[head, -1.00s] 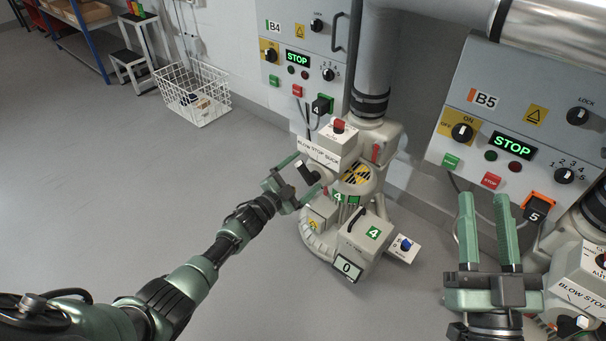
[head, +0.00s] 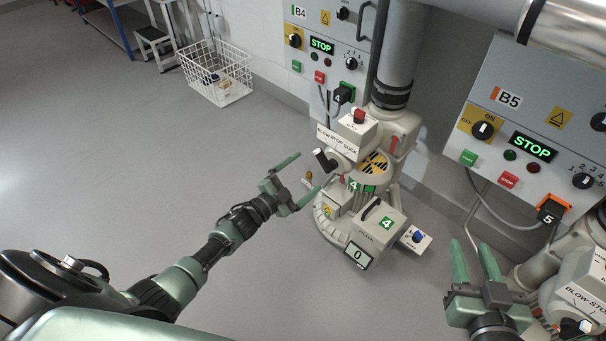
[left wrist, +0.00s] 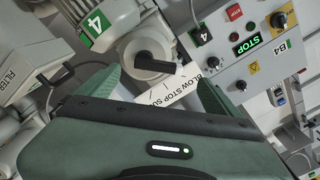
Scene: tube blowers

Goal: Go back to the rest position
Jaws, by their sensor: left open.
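My left gripper (head: 296,184) is open and empty in the head view, just left of blower 4 (head: 372,170). A gap shows between it and the blower's black selector handle (head: 325,160). In the left wrist view the handle (left wrist: 156,62) and the "BLOW STOP SUCK" label (left wrist: 178,86) show beyond the open fingers. My right gripper (head: 472,262) is at the lower right of the head view, its two fingers apart with nothing seen between them. It is beside blower 5 (head: 580,290), which is partly cut off by the frame edge.
Control panel B4 (head: 325,58) and panel B5 (head: 545,105) both show a green STOP display. A white wire basket (head: 217,75) stands by the wall. The grey floor (head: 120,150) at the left is clear. A filter box (head: 377,228) sits at the base of blower 4.

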